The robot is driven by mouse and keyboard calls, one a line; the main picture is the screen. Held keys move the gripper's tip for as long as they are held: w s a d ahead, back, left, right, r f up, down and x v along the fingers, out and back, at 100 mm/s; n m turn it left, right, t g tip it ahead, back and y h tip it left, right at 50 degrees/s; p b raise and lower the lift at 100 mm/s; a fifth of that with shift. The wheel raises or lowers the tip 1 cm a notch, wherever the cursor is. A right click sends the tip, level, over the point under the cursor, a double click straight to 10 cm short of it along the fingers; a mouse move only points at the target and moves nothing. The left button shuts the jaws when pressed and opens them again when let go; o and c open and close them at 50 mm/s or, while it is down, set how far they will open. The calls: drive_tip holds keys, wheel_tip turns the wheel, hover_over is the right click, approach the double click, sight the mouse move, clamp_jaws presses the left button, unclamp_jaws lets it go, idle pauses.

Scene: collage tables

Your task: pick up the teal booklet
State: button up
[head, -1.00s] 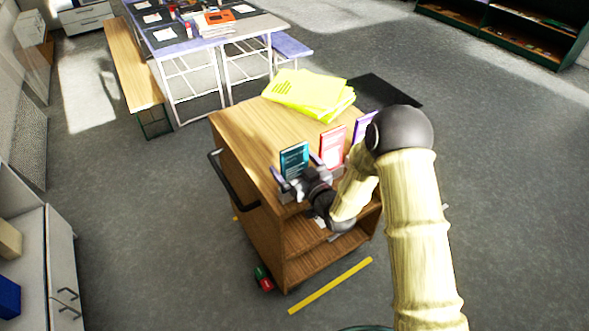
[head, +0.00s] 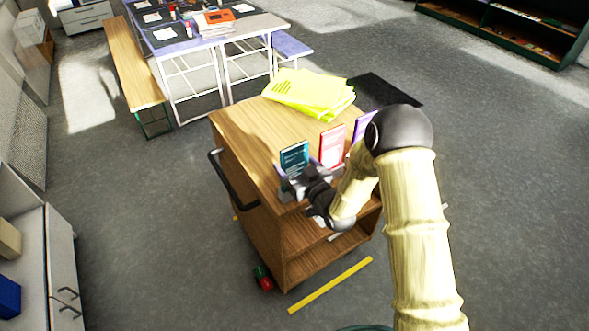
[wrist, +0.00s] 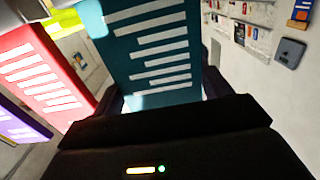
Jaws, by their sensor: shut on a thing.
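The teal booklet (head: 294,157) stands upright at the front left of the wooden cart's top (head: 243,131). My gripper (head: 297,182) is shut on its lower part, with a finger at each side. In the wrist view the booklet (wrist: 150,50) fills the middle, its white-lined face toward the camera. The gripper body (wrist: 165,135) hides its lower edge. I cannot tell whether the booklet touches the cart top.
A red booklet (head: 332,146) and a purple booklet (head: 363,126) stand to the right of the teal one. Yellow-green sheets (head: 308,93) lie at the cart's back. A long table (head: 185,42) and wooden bench (head: 135,64) stand beyond.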

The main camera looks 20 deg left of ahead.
sight(294, 146)
wheel_tip(294, 146, up, 10)
drive_tip(key=shift+b, duration=0.7)
idle(0.4)
